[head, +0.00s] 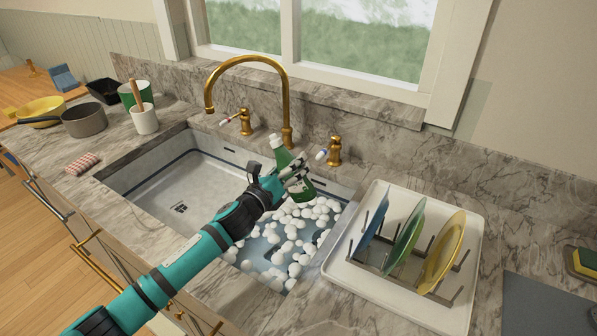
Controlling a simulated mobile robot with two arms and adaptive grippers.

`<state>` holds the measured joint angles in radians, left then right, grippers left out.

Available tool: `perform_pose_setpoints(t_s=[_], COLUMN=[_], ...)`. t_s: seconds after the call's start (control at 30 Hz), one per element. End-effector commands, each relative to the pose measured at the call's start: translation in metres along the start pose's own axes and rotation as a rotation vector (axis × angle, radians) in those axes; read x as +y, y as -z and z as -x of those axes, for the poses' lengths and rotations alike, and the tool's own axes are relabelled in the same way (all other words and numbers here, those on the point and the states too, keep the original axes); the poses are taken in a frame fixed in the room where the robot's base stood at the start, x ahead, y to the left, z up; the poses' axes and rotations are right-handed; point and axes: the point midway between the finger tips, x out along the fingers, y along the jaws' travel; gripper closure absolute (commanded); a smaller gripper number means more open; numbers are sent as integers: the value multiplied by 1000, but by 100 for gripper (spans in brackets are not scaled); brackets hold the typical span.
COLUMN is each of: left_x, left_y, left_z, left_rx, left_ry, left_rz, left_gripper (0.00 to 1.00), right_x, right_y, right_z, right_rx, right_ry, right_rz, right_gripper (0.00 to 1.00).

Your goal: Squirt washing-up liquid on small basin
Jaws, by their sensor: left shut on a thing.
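A green bottle with a pale cap (304,191) is the washing-up liquid. My left gripper (290,178) is shut on it and holds it over the right part of the sink, with its arm coming in from the lower left. The bottle looks upright or slightly tilted; its lower end is partly in front of the suds. The small basin (262,243) is the right part of the sink, with bluish water and many white foam balls. My arm hides part of it. My right gripper is not in view.
A brass tap (287,105) arches behind the sink, with brass handles either side. The left sink part (190,185) is empty. A white dish rack tray (440,310) with several plates stands right. Pots and a checked cloth (83,163) lie left.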

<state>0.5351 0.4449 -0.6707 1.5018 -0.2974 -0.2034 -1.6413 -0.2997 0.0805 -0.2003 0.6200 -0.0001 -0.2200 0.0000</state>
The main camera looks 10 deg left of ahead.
Motion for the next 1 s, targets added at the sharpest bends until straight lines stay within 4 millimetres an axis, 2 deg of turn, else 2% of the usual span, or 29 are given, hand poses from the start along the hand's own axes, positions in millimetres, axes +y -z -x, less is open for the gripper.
perform_pose_setpoints(t_s=[0.03, 0.2, 0.4, 0.63, 1.0], left_x=[-9, -19, -27, -31, -30], left_y=[-20, -52, -81, -94, -94], left_z=[0, 0, 1, 1, 1], left_rx=[-2, -2, 0, 0, 0], left_ry=[2, -1, -4, -4, -4], left_rz=[-55, -234, -410, -512, -524], left_gripper=[88, 88, 88, 88, 88], right_x=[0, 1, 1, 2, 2], right_y=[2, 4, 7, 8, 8], right_z=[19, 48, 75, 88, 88], right_rx=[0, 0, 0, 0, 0], right_ry=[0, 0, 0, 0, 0], right_rz=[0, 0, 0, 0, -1], right_gripper=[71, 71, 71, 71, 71])
